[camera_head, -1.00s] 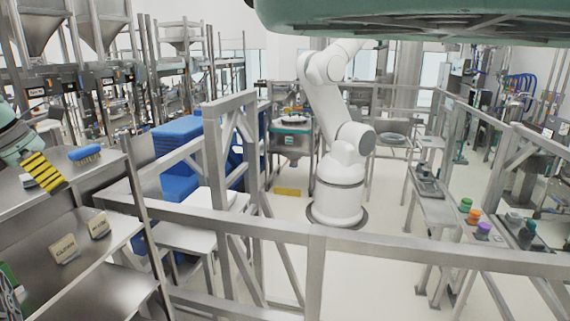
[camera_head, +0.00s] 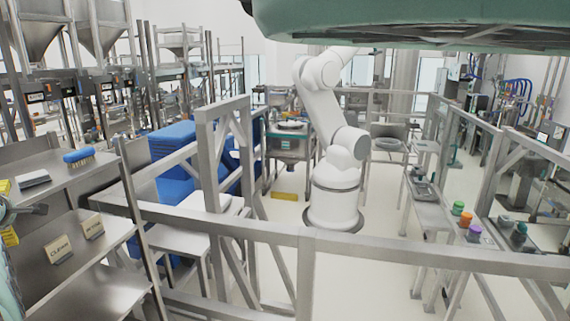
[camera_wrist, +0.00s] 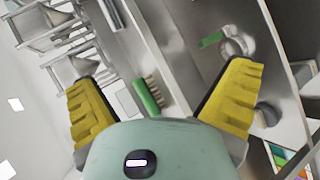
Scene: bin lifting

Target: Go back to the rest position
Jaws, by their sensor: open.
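My gripper (camera_wrist: 160,105) shows in the wrist view with its two yellow ridged fingers wide apart and nothing between them. Behind the fingers in that view lies a green-looking brush (camera_wrist: 148,95) on a metal surface. In the head view only a bit of my gripper (camera_head: 8,212) shows at the left edge, beside the metal shelf (camera_head: 88,177). A blue brush (camera_head: 79,156) lies on the top shelf, apart from the gripper.
Two small labelled cards (camera_head: 60,248) stand on the lower shelf. A metal railing (camera_head: 400,253) crosses the front. Behind it are a white robot arm (camera_head: 335,190), blue bins (camera_head: 180,140) and a bench with coloured-lidded jars (camera_head: 458,208).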

